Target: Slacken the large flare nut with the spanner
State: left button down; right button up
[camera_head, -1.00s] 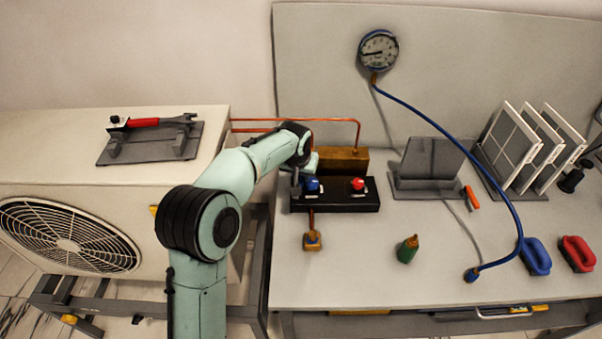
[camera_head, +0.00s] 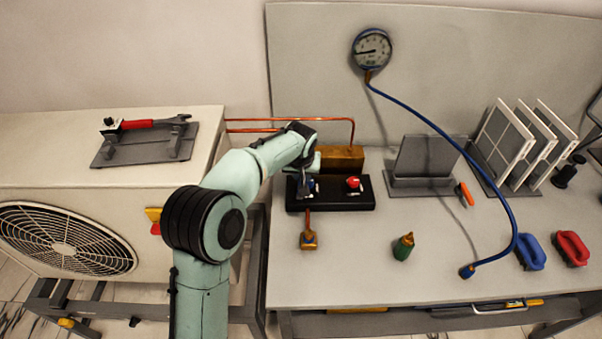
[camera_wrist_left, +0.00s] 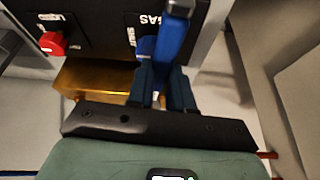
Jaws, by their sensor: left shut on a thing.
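The red-handled spanner (camera_head: 142,125) lies on a dark rack (camera_head: 148,149) on top of the white outdoor unit at the left. My left gripper (camera_head: 306,186) is at the black valve block (camera_head: 358,194), in front of its blue knob, which is partly hidden. In the left wrist view my left gripper (camera_wrist_left: 165,92) is shut on a blue bar (camera_wrist_left: 176,38) with a grey end; I cannot tell what it belongs to. The blue knob (camera_wrist_left: 147,46) shows just behind it. A brass fitting (camera_head: 309,240) hangs on a copper stub below the block. I cannot tell which part is the large flare nut.
A red knob (camera_head: 353,182) is right of the gripper. A brass block (camera_head: 341,158) and copper pipes (camera_head: 290,121) are behind. The front bench is mostly clear.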

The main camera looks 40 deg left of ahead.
pick_arm(q)
jog(key=shift+w+d+n, duration=0.45)
jog(key=shift+d+n, duration=0.25)
pick_arm(e)
jog(key=shift+r, duration=0.2)
dwell(0.7)
pick_arm(q)
jog(key=shift+w+d+n+g+y+p, duration=0.3)
jog(key=shift+w+d+n+y+p, duration=0.1)
jog(key=shift+w+d+n+p, duration=0.25)
pick_arm(e)
jog(key=shift+w+r, duration=0.2)
jog(key=shift+r, duration=0.2)
pick_arm(q)
jog(key=shift+w+d+n+g+p, duration=0.3)
jog(key=shift+w+d+n+p, duration=0.15)
jog(key=shift+w+n+p, duration=0.4)
pick_arm(e)
jog(key=shift+w+r, duration=0.45)
jog(key=shift+r, duration=0.4)
pick_arm(q)
jog(key=shift+s+a+m+b, duration=0.65)
jog(key=shift+s+m+b, duration=0.15)
jog(key=shift+s+b, duration=0.15)
pick_arm(e)
jog(key=shift+s+f, duration=0.45)
jog(key=shift+f, duration=0.4)
